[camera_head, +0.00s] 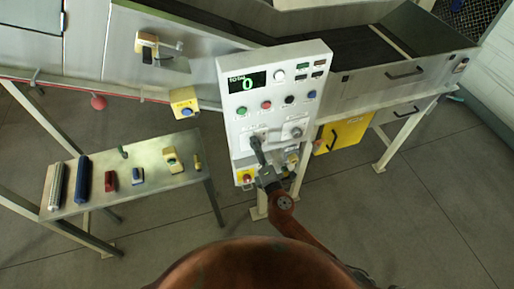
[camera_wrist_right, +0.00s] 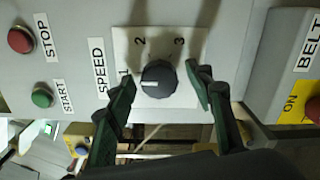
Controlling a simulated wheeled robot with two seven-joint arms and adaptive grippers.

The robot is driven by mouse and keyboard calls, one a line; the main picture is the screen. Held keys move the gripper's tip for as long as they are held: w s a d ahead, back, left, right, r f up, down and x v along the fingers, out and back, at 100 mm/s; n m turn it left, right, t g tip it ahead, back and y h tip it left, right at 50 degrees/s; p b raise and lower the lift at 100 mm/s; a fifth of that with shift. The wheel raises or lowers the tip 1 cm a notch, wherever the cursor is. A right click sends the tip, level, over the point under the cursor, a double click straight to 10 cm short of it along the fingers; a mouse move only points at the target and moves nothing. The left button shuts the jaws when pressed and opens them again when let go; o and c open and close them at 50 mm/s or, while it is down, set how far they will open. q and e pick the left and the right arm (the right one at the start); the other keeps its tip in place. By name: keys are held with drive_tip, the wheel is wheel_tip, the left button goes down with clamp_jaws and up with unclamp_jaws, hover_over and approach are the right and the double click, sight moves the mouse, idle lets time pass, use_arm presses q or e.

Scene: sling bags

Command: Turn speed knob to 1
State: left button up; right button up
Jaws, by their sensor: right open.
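The black speed knob (camera_wrist_right: 158,78) sits on a white plate (camera_wrist_right: 203,45) with the numbers 1, 2 and 3, beside the SPEED label (camera_wrist_right: 99,65). Its white pointer mark faces left in the right wrist view, towards the side with the 1. My right gripper (camera_wrist_right: 157,77) is open, with one dark green finger on each side of the knob. I cannot tell whether the fingers touch it. In the head view my right gripper (camera_head: 257,147) is at the lower part of the white control panel (camera_head: 275,85) and hides the knob. My left gripper is not in view.
A red STOP button (camera_wrist_right: 20,40) and a green START button (camera_wrist_right: 42,97) are left of the knob. A yellow box with a red BELT button (camera_wrist_right: 313,109) is at the right. A metal table (camera_head: 150,172) with several items stands left of the panel.

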drive_tip(key=v, duration=1.2)
idle(0.3)
